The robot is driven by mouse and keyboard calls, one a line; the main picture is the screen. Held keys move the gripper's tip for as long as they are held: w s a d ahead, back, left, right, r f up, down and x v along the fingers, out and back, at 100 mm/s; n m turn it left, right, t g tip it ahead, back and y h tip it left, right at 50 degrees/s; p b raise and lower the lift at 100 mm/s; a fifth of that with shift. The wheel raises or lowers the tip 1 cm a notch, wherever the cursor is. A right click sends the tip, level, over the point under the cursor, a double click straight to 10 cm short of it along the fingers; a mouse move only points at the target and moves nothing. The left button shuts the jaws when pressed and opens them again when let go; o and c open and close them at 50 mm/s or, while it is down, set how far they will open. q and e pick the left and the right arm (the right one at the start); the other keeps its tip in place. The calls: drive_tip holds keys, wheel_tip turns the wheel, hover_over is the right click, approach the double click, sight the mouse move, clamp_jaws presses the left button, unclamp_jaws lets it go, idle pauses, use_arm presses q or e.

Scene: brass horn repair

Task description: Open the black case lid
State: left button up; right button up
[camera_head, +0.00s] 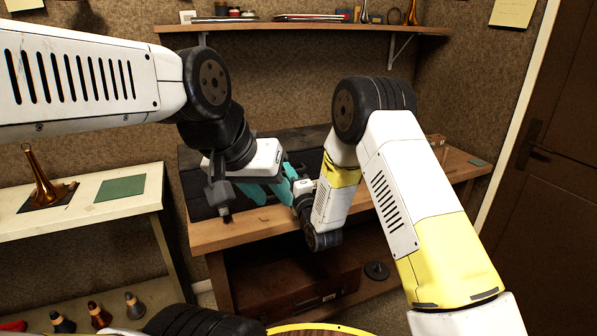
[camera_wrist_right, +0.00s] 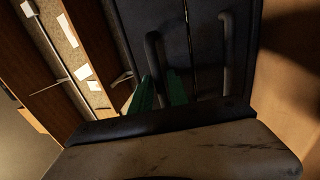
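The black case (camera_head: 197,186) lies on the wooden workbench, partly hidden behind my arms. Its lid looks down in the head view. In the right wrist view the dark case (camera_wrist_right: 207,75) fills the middle, with a thin seam and two bar handles, one on the left (camera_wrist_right: 151,48) and one on the right (camera_wrist_right: 228,50). My right gripper (camera_wrist_right: 162,92) has its teal fingers apart around the lower end of the left handle; whether they press on it is unclear.
The workbench (camera_head: 240,229) has a lower shelf with a brown case (camera_head: 310,297). A side table (camera_head: 85,209) on the left holds a brass horn part (camera_head: 44,185) and a green mat (camera_head: 121,188). A wall shelf (camera_head: 300,27) hangs above. Both arms crowd the case's front.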

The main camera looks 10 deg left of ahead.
drive_tip(key=shift+w, duration=0.1)
clamp_jaws()
idle(1.4)
